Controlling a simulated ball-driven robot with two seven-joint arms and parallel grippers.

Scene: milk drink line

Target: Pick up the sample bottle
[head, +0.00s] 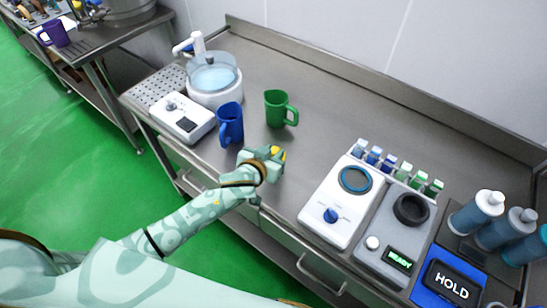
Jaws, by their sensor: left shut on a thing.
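My left gripper (275,158) is low over the middle of the steel bench, in front of the green mug and right of the blue mug. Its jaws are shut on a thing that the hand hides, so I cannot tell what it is. Three larger blue-grey bottles with pale caps (479,211) stand at the right, behind the HOLD sign (452,286). I cannot tell which bottle is the sample bottle. My right gripper is not in view.
A blue mug (230,124) and a green mug (276,108) stand upright near the gripper. A white device with a clear basin (213,78) is at the left. A dial device (331,215) and a READY device (400,258) stand right. The bench's back middle (330,105) is clear.

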